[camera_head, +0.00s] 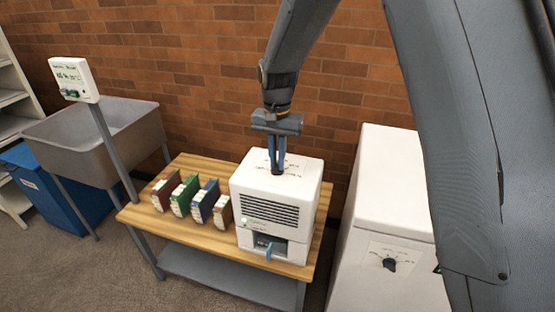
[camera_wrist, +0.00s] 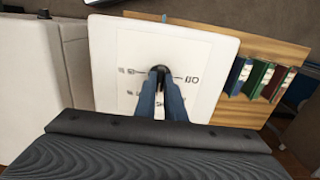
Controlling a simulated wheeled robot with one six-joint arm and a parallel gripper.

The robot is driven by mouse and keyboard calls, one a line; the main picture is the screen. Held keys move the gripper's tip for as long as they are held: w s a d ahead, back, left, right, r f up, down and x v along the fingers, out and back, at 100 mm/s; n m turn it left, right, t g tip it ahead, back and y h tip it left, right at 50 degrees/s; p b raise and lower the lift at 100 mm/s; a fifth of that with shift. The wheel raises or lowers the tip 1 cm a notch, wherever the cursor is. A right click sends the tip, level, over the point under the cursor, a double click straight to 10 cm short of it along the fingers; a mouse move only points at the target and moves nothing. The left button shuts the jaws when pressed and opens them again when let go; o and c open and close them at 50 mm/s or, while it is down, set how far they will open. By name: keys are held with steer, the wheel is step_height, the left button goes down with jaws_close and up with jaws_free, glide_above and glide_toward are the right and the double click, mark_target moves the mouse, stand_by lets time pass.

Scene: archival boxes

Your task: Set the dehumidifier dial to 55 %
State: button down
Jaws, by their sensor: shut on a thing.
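The dehumidifier (camera_head: 265,192) is a white box with a dark slatted grille, standing on a wooden table. My gripper (camera_head: 277,172) points straight down at its top face and is shut on the dark dial (camera_wrist: 158,69) there. In the wrist view, the blue fingers of my gripper (camera_wrist: 160,80) close around the dial from both sides. A printed scale panel (camera_wrist: 190,50) surrounds the dial, with marks left and right of it. Most of the dial is hidden between the fingers, and I cannot read its setting.
Several coloured boxes (camera_head: 191,194) stand left of the dehumidifier on the wooden table (camera_head: 150,222). A white cabinet with a dark knob (camera_head: 389,264) stands to the right. A display on a post (camera_head: 74,79) and a grey sink (camera_head: 85,135) are at left. A brick wall stands behind.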

mark_target(277, 164)
steer(key=c, duration=1.8)
jaws_free()
steer(key=shift+c, duration=0.2)
steer(key=shift+r+b, duration=0.9)
steer(key=shift+r, duration=3.05)
steer(key=s+d+f+n, duration=0.2)
steer(key=s+d+f, duration=0.1)
steer(key=s+d, duration=0.5)
steer(key=s+d+f+n, duration=0.2)
steer(key=s+d+f, duration=0.2)
steer(key=s+d, duration=0.4)
steer(key=s, duration=0.6)
steer(key=shift+s+d+f+t, duration=0.25)
steer(key=shift+s+d+t, duration=0.1)
steer(key=shift+d+t, duration=0.05)
